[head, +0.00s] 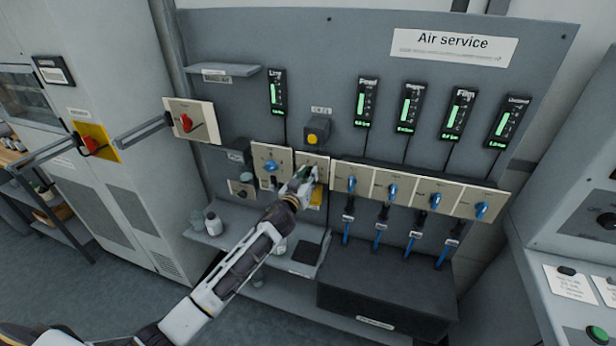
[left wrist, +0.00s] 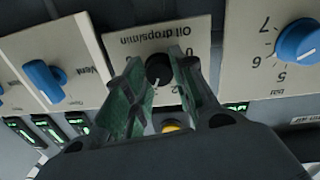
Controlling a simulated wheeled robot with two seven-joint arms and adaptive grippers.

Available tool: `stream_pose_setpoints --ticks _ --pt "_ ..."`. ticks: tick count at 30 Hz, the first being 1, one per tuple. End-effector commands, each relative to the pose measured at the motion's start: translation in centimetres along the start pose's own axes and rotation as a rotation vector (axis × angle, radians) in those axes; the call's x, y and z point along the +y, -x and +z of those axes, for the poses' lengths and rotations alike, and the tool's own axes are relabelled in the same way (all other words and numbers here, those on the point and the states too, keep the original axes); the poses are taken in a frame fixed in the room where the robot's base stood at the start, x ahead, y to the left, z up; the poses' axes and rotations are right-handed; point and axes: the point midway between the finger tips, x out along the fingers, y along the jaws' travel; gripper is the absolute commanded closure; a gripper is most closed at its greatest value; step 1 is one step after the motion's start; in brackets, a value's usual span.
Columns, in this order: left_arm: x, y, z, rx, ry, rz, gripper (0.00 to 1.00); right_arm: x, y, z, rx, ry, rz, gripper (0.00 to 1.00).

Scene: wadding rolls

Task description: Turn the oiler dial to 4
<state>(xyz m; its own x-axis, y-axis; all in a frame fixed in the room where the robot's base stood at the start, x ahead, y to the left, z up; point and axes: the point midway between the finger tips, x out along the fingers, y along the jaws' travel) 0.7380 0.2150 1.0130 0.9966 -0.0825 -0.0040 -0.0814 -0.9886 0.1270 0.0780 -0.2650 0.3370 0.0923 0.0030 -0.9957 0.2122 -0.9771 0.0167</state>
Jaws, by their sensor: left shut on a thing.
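The oiler dial is a black knob (left wrist: 158,68) on a cream plate marked "Oil drops/min" (left wrist: 125,44), upside down in the left wrist view. Its scale is partly hidden by my fingers; a 0 and a 2 show, and I cannot read the pointer's setting surely. My left gripper (head: 307,176) reaches the panel in the head view and hides the knob there; only the plate's upper part (head: 313,160) shows. In the left wrist view its two green-grey fingers stand on either side of the knob, shut on it. My right gripper is not in view.
A blue "bar" knob (left wrist: 298,40) sits close beside the oiler plate, and a blue "Vent" valve (left wrist: 45,80) on the other side. A row of blue valves (head: 393,192) runs to the right. A yellow button (head: 316,132) and a shelf (head: 262,246) are above and below.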

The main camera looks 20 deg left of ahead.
Motion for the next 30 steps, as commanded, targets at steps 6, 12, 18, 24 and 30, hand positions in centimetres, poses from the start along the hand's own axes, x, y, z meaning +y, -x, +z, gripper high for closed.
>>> stream_pose_setpoints --ticks 6,12,18,24,30 --pt "0.0 0.0 -0.2 -0.004 -0.103 -0.002 0.98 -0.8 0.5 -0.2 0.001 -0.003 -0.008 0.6" --pt "0.1 0.0 -0.2 -0.01 -0.235 -0.003 0.98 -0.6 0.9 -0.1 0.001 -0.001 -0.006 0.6" --pt "0.1 0.0 -0.3 -0.017 -0.38 -0.004 0.98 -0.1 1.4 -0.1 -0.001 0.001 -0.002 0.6" --pt "0.1 0.0 -0.3 -0.023 -0.524 -0.006 0.98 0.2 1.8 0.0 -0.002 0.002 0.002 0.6" --pt "0.2 -0.1 -0.2 -0.028 -0.635 -0.006 0.98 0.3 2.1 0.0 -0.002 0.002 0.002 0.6"
